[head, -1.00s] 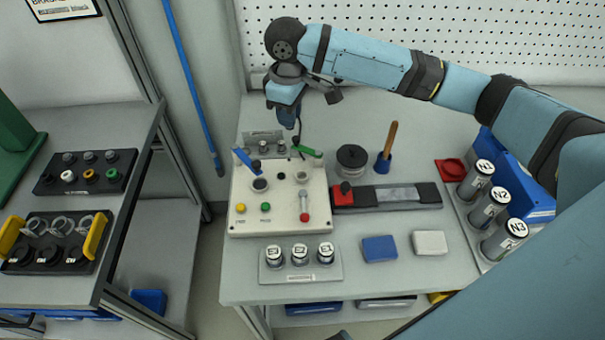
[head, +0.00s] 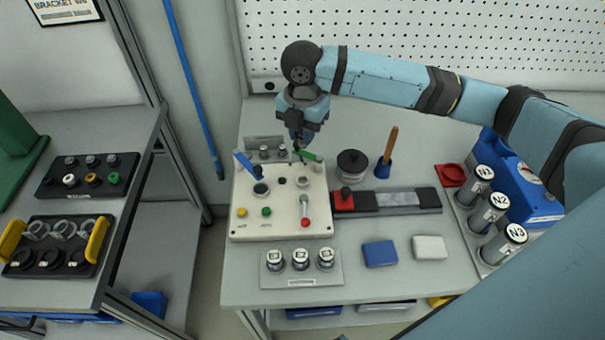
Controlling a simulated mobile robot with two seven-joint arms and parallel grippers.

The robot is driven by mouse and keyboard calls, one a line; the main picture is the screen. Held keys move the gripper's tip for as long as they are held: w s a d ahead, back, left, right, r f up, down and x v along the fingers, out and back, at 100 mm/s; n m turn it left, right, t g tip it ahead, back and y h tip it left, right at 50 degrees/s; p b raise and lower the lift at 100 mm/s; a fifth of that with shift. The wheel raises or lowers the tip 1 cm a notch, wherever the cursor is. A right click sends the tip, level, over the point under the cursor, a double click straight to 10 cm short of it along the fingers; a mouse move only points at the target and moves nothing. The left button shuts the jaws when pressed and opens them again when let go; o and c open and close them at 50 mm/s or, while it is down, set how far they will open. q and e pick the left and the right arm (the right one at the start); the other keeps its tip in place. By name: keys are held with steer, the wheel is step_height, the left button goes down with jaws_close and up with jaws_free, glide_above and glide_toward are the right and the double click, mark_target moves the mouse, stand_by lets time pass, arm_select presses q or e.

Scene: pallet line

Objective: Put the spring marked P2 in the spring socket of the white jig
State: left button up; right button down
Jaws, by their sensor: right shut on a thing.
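The white jig (head: 275,218) lies on the grey table, left of the table's middle. Its top has a blue lever (head: 243,162), a green lever (head: 309,156), round sockets, yellow and green buttons and a red-knobbed lever (head: 305,218). I cannot tell which socket is for the spring. My right gripper (head: 298,146) points down over the jig's back right part, beside the green lever. It is shut on a small dark thing, apparently the spring; its mark is not legible. My left gripper is not in view.
A small rack (head: 262,142) with little cylinders stands behind the jig. A black round pot (head: 352,165), a plunger-like tool (head: 388,150) and a red-ended fixture (head: 400,200) stand to the right. A rack of E cylinders (head: 301,279) lies in front, N cylinders (head: 487,213) at right.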

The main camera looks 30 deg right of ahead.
step_height(320, 180, down, 14)
steer(key=shift+r, duration=0.15)
stand_by(0.4)
steer(key=c, duration=1)
jaws_free()
steer(key=shift+c, duration=0.2)
step_height(320, 180, up, 12)
steer(key=shift+r, duration=0.1)
